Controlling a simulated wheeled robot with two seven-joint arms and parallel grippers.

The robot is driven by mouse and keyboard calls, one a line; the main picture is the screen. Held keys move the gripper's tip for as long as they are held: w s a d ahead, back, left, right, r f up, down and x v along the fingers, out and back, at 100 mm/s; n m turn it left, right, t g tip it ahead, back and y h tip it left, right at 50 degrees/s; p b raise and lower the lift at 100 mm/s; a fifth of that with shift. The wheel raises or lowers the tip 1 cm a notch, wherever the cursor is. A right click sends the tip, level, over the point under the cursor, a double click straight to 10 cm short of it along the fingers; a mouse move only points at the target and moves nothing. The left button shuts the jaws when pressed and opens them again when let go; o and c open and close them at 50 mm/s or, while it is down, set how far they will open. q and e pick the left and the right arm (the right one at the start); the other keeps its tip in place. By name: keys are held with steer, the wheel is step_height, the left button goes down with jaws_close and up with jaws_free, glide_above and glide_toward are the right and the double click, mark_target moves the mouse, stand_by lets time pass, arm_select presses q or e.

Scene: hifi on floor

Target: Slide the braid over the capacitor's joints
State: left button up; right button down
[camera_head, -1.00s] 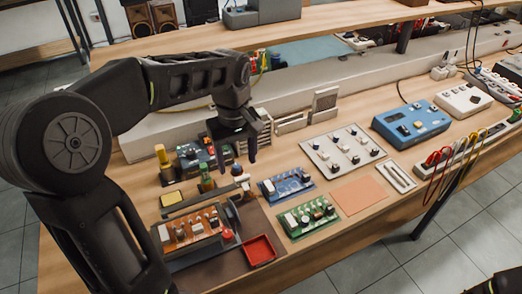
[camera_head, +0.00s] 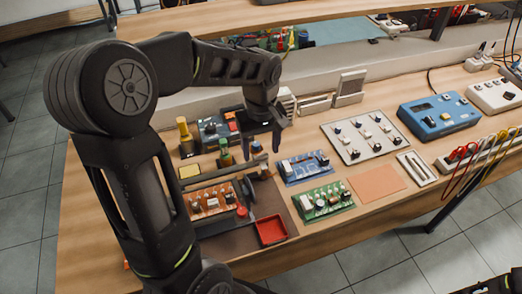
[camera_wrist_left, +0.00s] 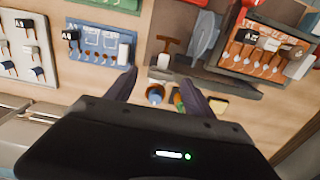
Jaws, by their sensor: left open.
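My left gripper (camera_head: 261,149) is open and empty, pointing down above the bench behind the blue circuit board (camera_head: 304,167). In the left wrist view its fingers (camera_wrist_left: 160,92) are apart, with small bottle-like items (camera_wrist_left: 155,94) below and between them. The orange circuit board (camera_head: 210,201), carrying several components, sits to the front left of the gripper; it also shows at the upper right of the left wrist view (camera_wrist_left: 268,58). I cannot tell which part is the capacitor, and I cannot make out the braid. My right gripper is not clearly visible.
A red tray (camera_head: 271,230) and a green board (camera_head: 324,201) are at the front. A yellow-topped bottle (camera_head: 184,133) and a green one (camera_head: 225,152) stand left of the gripper. A white component panel (camera_head: 363,138) and a blue instrument (camera_head: 439,114) are farther right.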

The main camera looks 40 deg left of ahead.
arm_select(q)
steer(key=shift+f, duration=1)
steer(key=shift+c, duration=0.3)
jaws_close()
